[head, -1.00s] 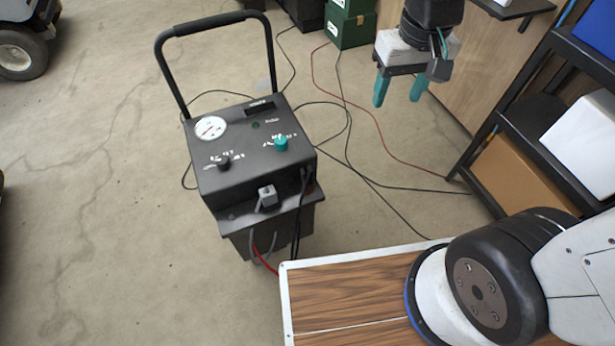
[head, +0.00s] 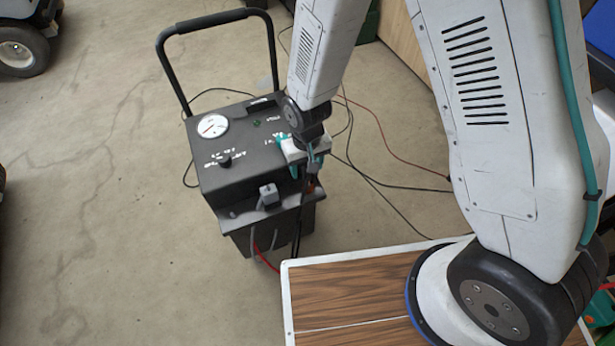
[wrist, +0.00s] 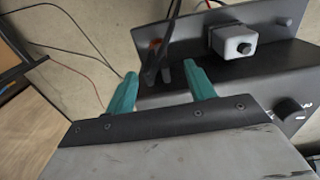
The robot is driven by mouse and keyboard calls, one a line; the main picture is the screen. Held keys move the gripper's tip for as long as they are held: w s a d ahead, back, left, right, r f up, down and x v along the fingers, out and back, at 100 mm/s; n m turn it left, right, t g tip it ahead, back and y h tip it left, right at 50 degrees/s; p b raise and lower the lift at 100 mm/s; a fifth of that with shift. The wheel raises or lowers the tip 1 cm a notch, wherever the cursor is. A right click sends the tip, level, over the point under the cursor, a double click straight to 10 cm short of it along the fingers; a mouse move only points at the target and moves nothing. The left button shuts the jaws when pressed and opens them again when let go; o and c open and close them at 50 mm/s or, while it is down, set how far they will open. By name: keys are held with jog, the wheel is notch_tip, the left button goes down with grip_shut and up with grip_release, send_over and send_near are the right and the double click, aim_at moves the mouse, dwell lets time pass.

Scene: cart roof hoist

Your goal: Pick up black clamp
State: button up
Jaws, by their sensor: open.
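A black clamp (wrist: 152,64) shows in the wrist view as a dark narrow shape with black cable, between and just beyond my fingertips. It hangs at the right end of the charger's front ledge. My gripper (wrist: 160,72) has its two teal fingers apart, one on each side of the clamp, and is not closed on it. In the head view my gripper (head: 306,168) is at the right front corner of the black charger (head: 240,180). There my arm and gripper hide most of the clamp. Whether a finger touches it, I cannot tell.
A grey block (wrist: 234,41) sits on the charger ledge, close to the right finger. A black knob (wrist: 290,108) stands on the panel. Black and red cables lie on the floor. A wood-topped surface (head: 345,290) is at the front; open floor is at left.

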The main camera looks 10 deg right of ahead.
aim_at(308, 177)
jog(key=f, duration=0.6)
jog(key=shift+d+f, duration=0.1)
jog(key=shift+d, duration=0.1)
grip_shut()
